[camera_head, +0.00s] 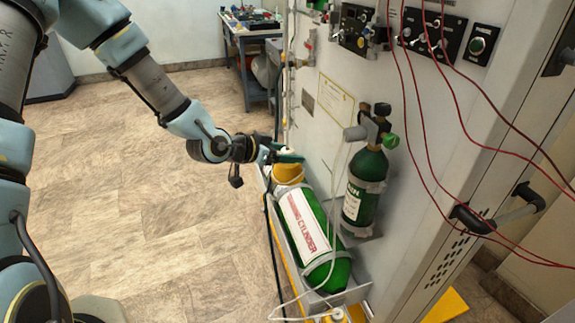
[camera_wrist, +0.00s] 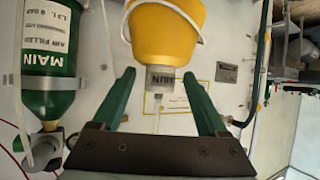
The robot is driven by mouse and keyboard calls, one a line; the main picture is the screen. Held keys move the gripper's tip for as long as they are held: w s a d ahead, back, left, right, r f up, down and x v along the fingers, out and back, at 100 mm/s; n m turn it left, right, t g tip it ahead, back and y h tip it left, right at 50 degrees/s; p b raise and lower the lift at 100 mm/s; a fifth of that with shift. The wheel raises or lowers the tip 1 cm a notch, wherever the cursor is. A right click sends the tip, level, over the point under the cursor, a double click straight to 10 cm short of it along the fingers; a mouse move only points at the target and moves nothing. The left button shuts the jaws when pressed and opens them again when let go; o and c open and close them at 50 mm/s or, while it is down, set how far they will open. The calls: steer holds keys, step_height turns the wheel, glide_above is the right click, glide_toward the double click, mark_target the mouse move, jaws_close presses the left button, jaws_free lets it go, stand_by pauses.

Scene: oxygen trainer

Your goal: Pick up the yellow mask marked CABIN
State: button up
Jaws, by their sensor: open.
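A yellow mask (camera_head: 288,173) sits at the back end of the cylinder shelf, beside the panel. In the wrist view the yellow mask (camera_wrist: 165,32) fills the top centre, with a white strap and a narrow labelled neck. The label is small and I cannot read all of it. My gripper (camera_head: 284,156) is at the mask in the head view and partly covers it. In the wrist view my gripper (camera_wrist: 158,76) has its green fingers apart, one on each side of the neck. The mask's body lies past the fingertips, and I see no grip on it.
A large green cylinder (camera_head: 322,258) lies on the shelf, and a smaller green cylinder (camera_head: 364,190) stands against the panel (camera_head: 330,90). Another yellow piece (camera_head: 336,316) shows at the bottom edge. Red cables (camera_head: 455,110) hang across the panel. The floor (camera_head: 150,225) at left is clear.

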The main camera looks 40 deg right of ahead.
steer(key=shift+d+f, duration=0.15)
jaws_close()
stand_by(0.6)
stand_by(0.8)
